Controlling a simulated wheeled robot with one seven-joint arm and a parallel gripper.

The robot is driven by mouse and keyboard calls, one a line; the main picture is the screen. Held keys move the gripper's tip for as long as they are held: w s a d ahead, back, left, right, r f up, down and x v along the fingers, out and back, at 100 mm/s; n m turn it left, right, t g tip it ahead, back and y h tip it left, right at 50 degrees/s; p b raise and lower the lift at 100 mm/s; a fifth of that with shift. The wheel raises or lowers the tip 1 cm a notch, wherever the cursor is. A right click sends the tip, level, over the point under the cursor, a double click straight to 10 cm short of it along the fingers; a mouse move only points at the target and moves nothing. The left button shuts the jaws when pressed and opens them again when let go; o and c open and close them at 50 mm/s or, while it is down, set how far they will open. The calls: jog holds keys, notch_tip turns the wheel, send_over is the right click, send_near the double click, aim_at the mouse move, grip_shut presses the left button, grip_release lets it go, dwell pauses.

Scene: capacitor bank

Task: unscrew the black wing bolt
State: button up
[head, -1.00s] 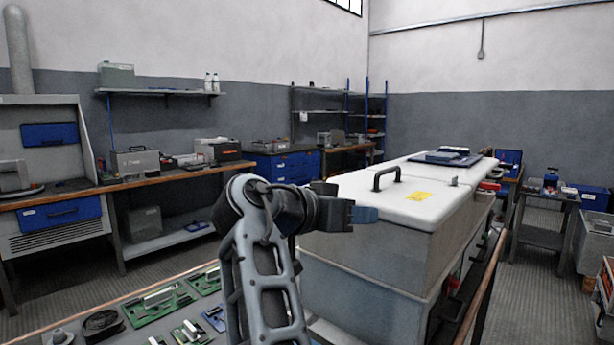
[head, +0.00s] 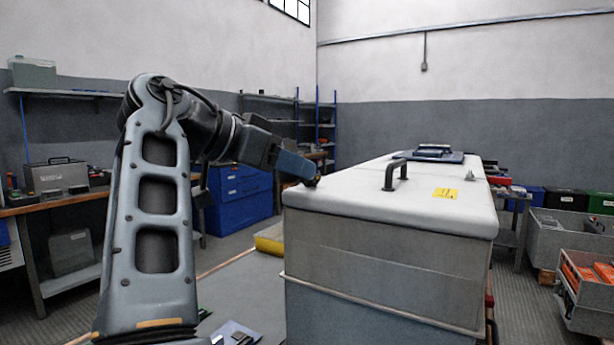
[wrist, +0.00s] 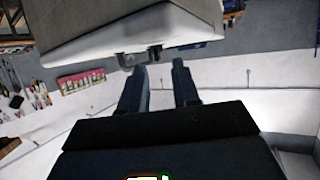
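The white-lidded cabinet (head: 390,200) stands right of my arm. A small dark piece (head: 313,182), which looks like the black wing bolt, shows at the lid's near left corner, right at my gripper's tip. In the wrist view a small dark part (wrist: 154,55) hangs at the lid edge, just ahead of my fingertips; its wings cannot be made out. My gripper (head: 303,171) points down and right at that corner. In the wrist view my gripper (wrist: 159,68) has its two fingers apart with a gap between them. Whether they touch the bolt cannot be told.
The lid carries a black handle (head: 396,174), a yellow label (head: 445,193), a small metal fitting (head: 446,174) and a dark blue tray (head: 430,156). Blue drawers (head: 240,195) stand behind my gripper. Grey crates (head: 570,240) stand at the right.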

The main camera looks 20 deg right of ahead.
jog(key=shift+x, duration=1.9)
jog(key=shift+c, duration=0.5)
grip_shut()
